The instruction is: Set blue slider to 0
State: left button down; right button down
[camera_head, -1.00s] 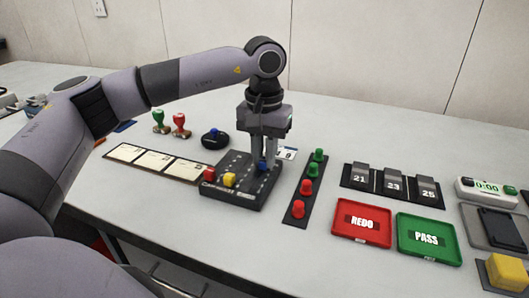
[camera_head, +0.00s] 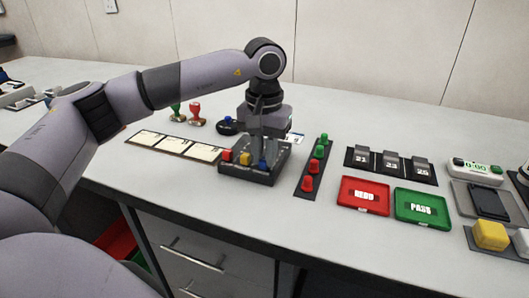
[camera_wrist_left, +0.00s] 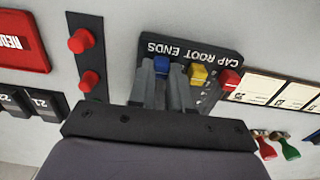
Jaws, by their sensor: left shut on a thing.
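The dark slider box (camera_head: 280,158) stands on the bench, with red (camera_head: 226,155), yellow (camera_head: 245,158) and blue (camera_head: 263,163) knobs. My left gripper (camera_head: 261,154) points down over the box and is shut on the blue slider knob. In the left wrist view, the gripper's fingers (camera_wrist_left: 162,82) are on either side of the blue knob (camera_wrist_left: 162,67). The blue knob sits near the box's lettered front edge, roughly in line with the yellow (camera_wrist_left: 198,74) and red (camera_wrist_left: 230,79) knobs. The scale marks are too small to read. My right gripper is out of view.
A strip of red and green knobs (camera_head: 314,165) stands just right of the box. Pale cards (camera_head: 173,145) lie to its left. The red REDO tray (camera_head: 364,195) and green PASS tray (camera_head: 422,206) lie farther right. The bench's front edge is close to the box.

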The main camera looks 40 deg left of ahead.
aim_at(264, 160)
pick_arm(q)
jog(key=shift+s, duration=0.2)
jog(key=c, duration=1)
grip_release()
jog(key=shift+c, duration=0.2)
notch_tip(264, 160, up, 7)
jog(key=shift+r, duration=0.1)
